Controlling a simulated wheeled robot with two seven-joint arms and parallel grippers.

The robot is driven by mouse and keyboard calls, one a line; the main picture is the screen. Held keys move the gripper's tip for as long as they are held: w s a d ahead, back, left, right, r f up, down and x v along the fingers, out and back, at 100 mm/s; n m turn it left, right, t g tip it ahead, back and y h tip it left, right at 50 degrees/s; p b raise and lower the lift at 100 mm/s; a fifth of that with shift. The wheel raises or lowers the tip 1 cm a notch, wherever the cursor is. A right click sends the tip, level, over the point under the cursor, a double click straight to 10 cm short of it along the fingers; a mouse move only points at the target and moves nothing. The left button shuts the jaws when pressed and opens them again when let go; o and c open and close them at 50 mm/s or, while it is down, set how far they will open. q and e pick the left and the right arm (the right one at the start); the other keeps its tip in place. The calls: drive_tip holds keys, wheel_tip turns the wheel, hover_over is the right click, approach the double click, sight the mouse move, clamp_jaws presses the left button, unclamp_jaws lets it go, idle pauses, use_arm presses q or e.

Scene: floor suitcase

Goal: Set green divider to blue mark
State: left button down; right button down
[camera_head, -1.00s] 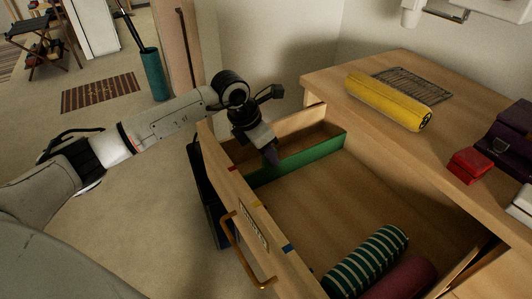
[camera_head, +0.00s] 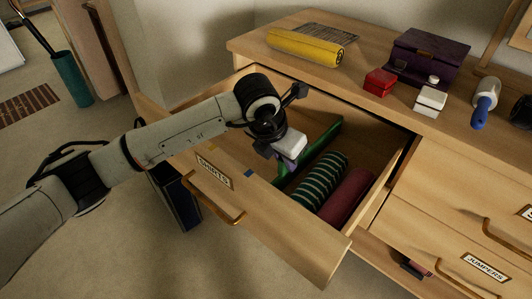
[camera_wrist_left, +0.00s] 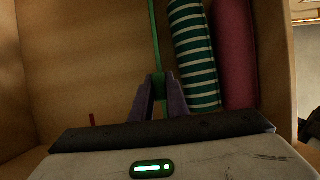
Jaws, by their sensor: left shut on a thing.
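The green divider (camera_head: 322,148) stands upright across the open drawer (camera_head: 300,245), just left of a striped roll. In the wrist view the divider (camera_wrist_left: 155,38) runs up from between my gripper's fingers, with a narrow gap to the striped roll. My left gripper (camera_head: 277,160) reaches over the drawer front and is shut on the divider near its front end; it also shows in the wrist view (camera_wrist_left: 160,98). The blue mark (camera_head: 248,173) is on the drawer's front rim, beside my gripper. I cannot tell whether the divider's front end lines up with it. My right gripper is not in view.
A green-and-white striped roll (camera_head: 320,176) and a maroon roll (camera_head: 346,196) lie right of the divider. The drawer floor left of it is bare. A red mark (camera_wrist_left: 92,119) shows in the wrist view. A yellow roll (camera_head: 305,47) and boxes lie on the dresser top.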

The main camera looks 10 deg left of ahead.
use_arm(q)
drive_tip(key=shift+s+d, duration=0.35)
drive_tip(key=shift+d, duration=0.3)
drive_tip(key=c, duration=1.7)
unclamp_jaws()
drive_tip(key=v, duration=1)
drive_tip(key=shift+s+a+r, duration=0.1)
drive_tip(key=shift+r, duration=0.1)
drive_tip(key=shift+p, duration=0.3)
